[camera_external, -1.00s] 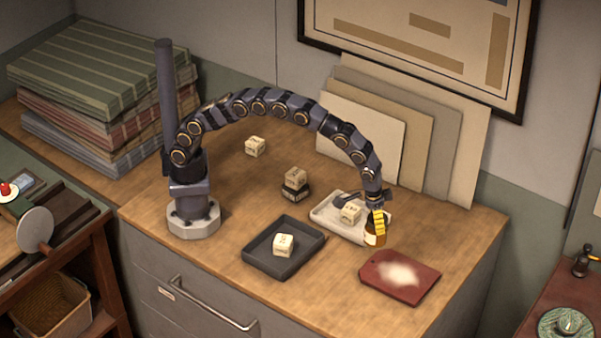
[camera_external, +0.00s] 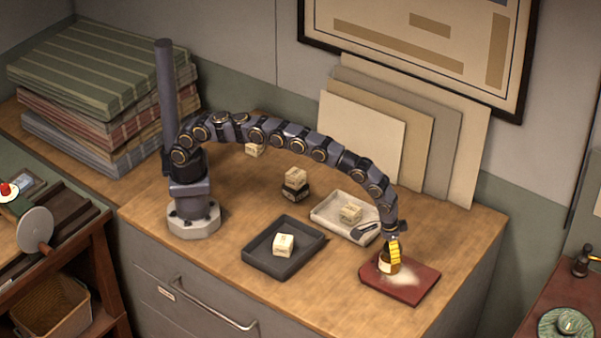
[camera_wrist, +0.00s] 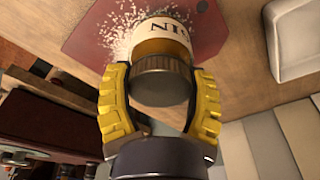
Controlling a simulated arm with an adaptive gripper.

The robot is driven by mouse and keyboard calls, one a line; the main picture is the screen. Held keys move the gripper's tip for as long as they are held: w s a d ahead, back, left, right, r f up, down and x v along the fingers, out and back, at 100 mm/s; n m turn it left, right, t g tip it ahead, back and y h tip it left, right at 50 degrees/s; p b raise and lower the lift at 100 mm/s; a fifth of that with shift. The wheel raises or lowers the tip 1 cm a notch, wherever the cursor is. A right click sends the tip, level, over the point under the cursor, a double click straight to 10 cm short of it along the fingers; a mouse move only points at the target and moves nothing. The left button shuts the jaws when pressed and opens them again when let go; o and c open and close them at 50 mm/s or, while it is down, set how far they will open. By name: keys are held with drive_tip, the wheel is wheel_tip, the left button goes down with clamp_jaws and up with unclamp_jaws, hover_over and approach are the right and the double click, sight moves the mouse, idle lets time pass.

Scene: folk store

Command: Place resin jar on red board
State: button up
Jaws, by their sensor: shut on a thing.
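The resin jar (camera_external: 388,267) is a small dark amber jar with a pale label. My gripper (camera_external: 394,250), with yellow fingers, is shut on its top. The jar is upright over the left part of the red board (camera_external: 422,282); whether its base touches the board I cannot tell. The board has a pale powdery patch, partly hidden by the jar. In the wrist view, the yellow fingers (camera_wrist: 160,100) flank the jar's dark ribbed cap, and the labelled jar (camera_wrist: 165,40) lies in front of the red board (camera_wrist: 90,35).
A pale tray (camera_external: 325,222) with a cube stands behind the board. A dark tray (camera_external: 262,262) with a cube (camera_external: 284,244) is to the left. Another cube (camera_external: 296,178) sits on a dark block. The tabletop right of the board is clear.

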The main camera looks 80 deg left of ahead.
drive_tip(key=shift+r, duration=0.1)
drive_tip(key=o, duration=1.1)
drive_tip(key=r, duration=0.3)
drive_tip(key=s+r, duration=0.1)
drive_tip(key=r, duration=0.7)
drive_tip(key=shift+s, duration=0.35)
drive_tip(key=shift+s+r, duration=0.1)
drive_tip(key=shift+r, duration=0.35)
